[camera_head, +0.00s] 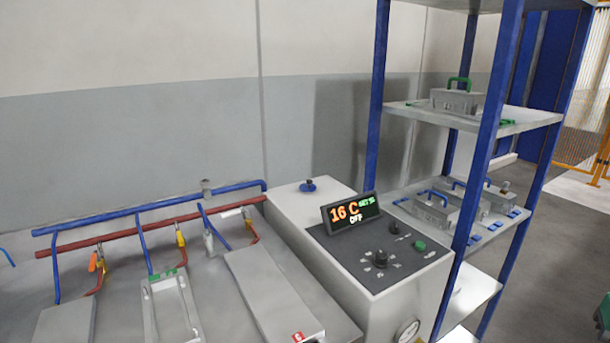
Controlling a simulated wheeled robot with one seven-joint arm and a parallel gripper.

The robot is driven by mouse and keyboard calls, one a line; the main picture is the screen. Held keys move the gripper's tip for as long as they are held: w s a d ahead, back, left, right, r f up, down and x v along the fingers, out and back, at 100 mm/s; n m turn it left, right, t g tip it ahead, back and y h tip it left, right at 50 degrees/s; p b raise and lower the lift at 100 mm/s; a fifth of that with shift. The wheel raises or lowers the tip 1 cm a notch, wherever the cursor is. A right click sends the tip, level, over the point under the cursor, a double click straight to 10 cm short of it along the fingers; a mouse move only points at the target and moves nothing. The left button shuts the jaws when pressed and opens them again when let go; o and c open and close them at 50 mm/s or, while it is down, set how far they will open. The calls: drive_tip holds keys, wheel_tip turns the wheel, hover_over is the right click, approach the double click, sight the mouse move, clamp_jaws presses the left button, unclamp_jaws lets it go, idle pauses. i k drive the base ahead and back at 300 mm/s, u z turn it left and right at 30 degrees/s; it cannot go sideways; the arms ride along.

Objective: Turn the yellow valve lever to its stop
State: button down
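A small yellow valve lever (180,238) sits on the middle branch of the red pipe, on the bench at the left. Another small yellow part (102,266) shows on the left branch, beside an orange piece (93,262). At this size I cannot tell how far either is turned. My gripper is not in view.
Blue (90,226) and red (120,235) pipes run along the back of the bench, with grey plates (270,290) in front. A control box (290,203) with a display reading 16 C and OFF stands to the right. A blue-posted shelf (490,130) holds grey moulds.

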sight(181, 241)
drive_tip(key=u, duration=1.35)
drive_tip(key=k, duration=0.65)
drive_tip(key=u, duration=0.2)
drive_tip(key=i, duration=1.45)
drive_tip(key=z, duration=0.35)
